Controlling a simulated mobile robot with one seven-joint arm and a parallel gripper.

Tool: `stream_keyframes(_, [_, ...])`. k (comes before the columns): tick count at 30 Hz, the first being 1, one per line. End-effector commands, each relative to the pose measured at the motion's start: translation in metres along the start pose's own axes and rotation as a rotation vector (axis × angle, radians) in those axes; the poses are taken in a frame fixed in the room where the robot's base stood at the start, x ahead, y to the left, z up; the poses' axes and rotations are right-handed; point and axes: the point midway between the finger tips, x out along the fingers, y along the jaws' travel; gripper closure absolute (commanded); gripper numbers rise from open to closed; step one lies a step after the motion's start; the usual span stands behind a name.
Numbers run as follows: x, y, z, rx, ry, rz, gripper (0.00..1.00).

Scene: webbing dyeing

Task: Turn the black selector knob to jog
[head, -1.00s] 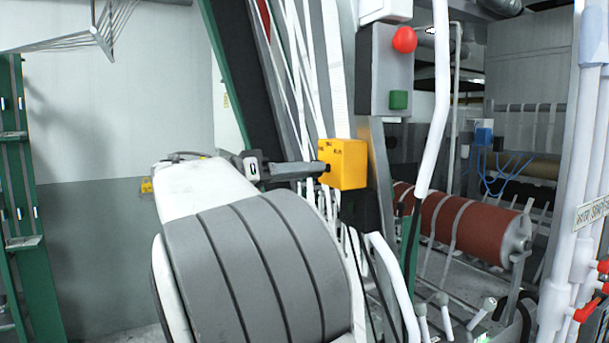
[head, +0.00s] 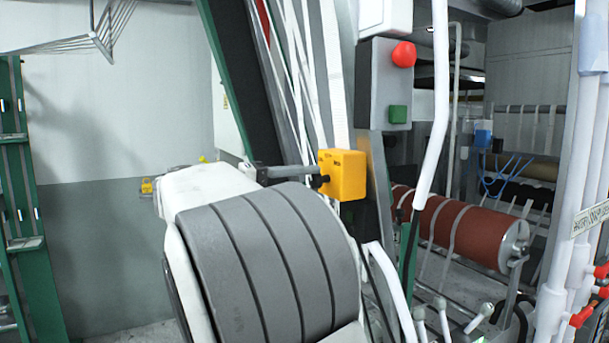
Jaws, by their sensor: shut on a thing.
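The yellow selector box (head: 343,175) is mounted near the middle of the head view, with small dark lettering too small to read. The black selector knob (head: 322,182) sticks out from its left side. My gripper (head: 314,177) reaches in from the left, and one grey finger shows up to the knob. Its jaws are shut on the knob. My large grey and white arm link hides most of the gripper and its lower side. Which position the knob points to cannot be told.
A grey control box (head: 383,85) with a red button (head: 403,54) and a green button (head: 398,114) is above right. White webbing strips (head: 335,75) run down behind. A red-brown roller (head: 465,225) and white pipes (head: 575,170) stand right. A green frame (head: 30,200) is left.

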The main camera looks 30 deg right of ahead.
Motion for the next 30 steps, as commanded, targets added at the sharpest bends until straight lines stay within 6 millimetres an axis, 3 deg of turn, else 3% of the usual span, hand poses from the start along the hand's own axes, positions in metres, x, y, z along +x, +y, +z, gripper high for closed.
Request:
stream_keyframes(12, [-0.0003, 0.0004, -0.0001, -0.190, 0.000, 0.000, 1.00])
stream_keyframes(29, [-0.0005, -0.0006, 0.0000, -0.214, 0.000, -0.001, 1.00])
stream_keyframes(30, [-0.0004, -0.0005, -0.0001, -0.214, 0.000, -0.001, 0.51])
